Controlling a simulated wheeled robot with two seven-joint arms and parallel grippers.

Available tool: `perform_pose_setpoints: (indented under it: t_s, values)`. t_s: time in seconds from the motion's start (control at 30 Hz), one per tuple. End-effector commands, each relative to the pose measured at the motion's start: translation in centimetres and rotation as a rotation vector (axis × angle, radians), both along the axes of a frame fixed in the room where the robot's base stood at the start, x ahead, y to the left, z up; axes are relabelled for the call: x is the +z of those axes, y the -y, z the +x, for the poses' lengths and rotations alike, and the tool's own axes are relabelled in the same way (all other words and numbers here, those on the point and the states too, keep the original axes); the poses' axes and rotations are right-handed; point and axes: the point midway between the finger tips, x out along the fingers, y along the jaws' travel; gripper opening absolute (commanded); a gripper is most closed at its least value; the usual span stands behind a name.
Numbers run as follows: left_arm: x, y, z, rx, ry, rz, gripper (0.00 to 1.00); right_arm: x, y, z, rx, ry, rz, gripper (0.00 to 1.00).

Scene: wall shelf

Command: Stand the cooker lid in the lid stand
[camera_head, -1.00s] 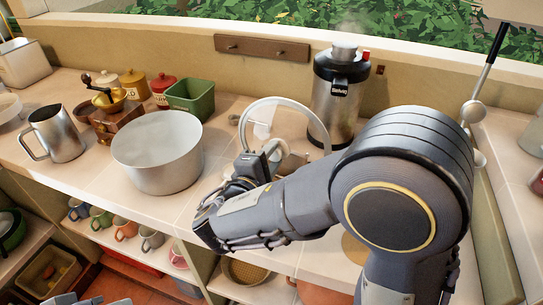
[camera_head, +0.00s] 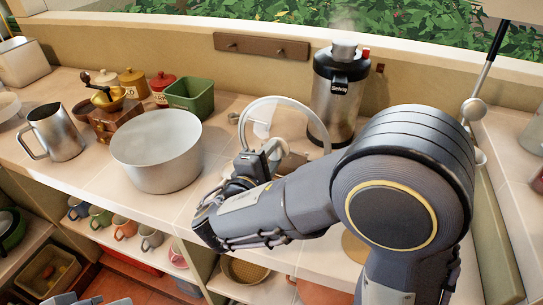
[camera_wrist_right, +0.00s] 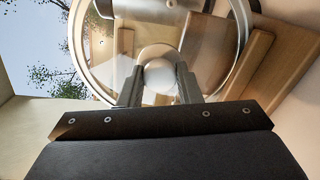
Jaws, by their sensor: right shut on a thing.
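The cooker lid (camera_head: 262,104) is a clear glass disc with a pale rim, standing nearly on edge above the counter in the head view. In the right wrist view the lid (camera_wrist_right: 104,72) faces me, its round white knob between the fingers. My right gripper (camera_head: 272,152) is shut on this knob; its fingers also show in the right wrist view (camera_wrist_right: 159,78). Brown wooden slats (camera_wrist_right: 262,62), apparently the lid stand, lie behind and right of the lid in that view. In the head view the stand is mostly hidden by my arm.
A large open pot (camera_head: 158,152) stands left of my right gripper. A steel flask (camera_head: 338,92) stands behind the lid. A green tub (camera_head: 190,96), a coffee grinder (camera_head: 110,108) and a metal jug (camera_head: 55,132) are further left.

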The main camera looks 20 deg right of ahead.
Motion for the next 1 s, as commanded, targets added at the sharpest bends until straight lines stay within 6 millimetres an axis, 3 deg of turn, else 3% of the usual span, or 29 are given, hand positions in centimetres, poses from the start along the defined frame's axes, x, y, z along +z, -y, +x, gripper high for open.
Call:
perform_pose_setpoints:
  t_s: [0.1,0.13,0.3,0.67,1.0]
  values:
    - [-0.2,0.0,0.0,0.000,0.000,0.000,0.36,0.0,0.0,0.0,-0.001,0.003,0.000,0.00]
    - [-0.1,0.0,0.0,0.000,0.000,0.000,0.36,0.0,0.0,0.0,-0.001,0.003,0.000,0.34]
    - [-0.1,0.0,0.0,0.000,0.000,0.000,0.36,0.0,0.0,0.0,-0.001,0.002,0.000,0.56]
    - [-0.2,0.0,0.0,0.000,0.000,0.000,0.36,-0.1,-0.4,-0.4,0.002,0.000,0.000,0.57]
    - [-1.0,0.0,0.0,0.000,0.000,0.000,0.36,0.5,-4.0,-4.6,0.004,0.002,0.001,0.57]
